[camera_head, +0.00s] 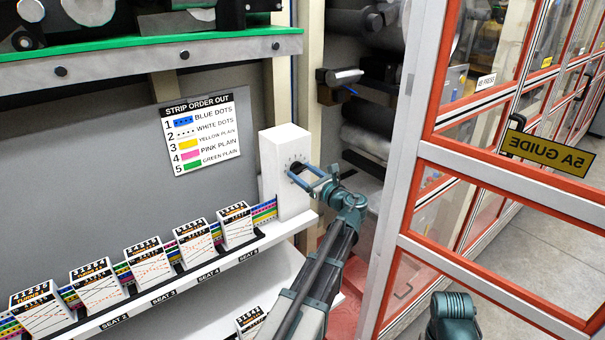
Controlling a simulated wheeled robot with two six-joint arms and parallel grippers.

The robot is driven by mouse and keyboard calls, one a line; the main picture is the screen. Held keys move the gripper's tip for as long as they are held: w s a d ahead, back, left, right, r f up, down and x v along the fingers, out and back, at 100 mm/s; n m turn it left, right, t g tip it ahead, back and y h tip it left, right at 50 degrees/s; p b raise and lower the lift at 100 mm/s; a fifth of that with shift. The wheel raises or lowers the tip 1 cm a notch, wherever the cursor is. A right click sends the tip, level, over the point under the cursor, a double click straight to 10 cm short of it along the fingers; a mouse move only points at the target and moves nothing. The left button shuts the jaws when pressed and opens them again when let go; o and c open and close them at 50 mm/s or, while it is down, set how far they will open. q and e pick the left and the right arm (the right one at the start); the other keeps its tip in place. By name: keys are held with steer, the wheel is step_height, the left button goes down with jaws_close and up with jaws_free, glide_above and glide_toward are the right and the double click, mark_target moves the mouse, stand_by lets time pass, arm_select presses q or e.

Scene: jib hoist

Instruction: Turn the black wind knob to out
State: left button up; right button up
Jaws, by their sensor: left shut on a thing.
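The black wind knob (298,168) is on the face of a white box (284,195) at the right end of a white shelf. Small marks surround the knob, too small to read. My left gripper (303,176) reaches up from below and is shut on the knob, one finger on each side. The fingers hide part of the knob, and I cannot tell which mark it points to. My right gripper is not in view; only a teal part of my arm (453,313) shows at the bottom.
Several white printed cards (144,260) stand along the seat shelf (182,287), with coloured strips between them. A strip order sign (203,131) is on the grey panel. An orange-edged glazed door frame (424,135) stands close to the right of my left arm.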

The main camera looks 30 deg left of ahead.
arm_select(q)
steer(key=shift+s+f+m, duration=0.1)
steer(key=shift+m, duration=0.5)
steer(key=o, duration=1.4)
steer(key=shift+c, duration=0.2)
steer(key=v, duration=1.3)
steer(key=shift+d, duration=0.4)
steer(key=shift+s, duration=0.2)
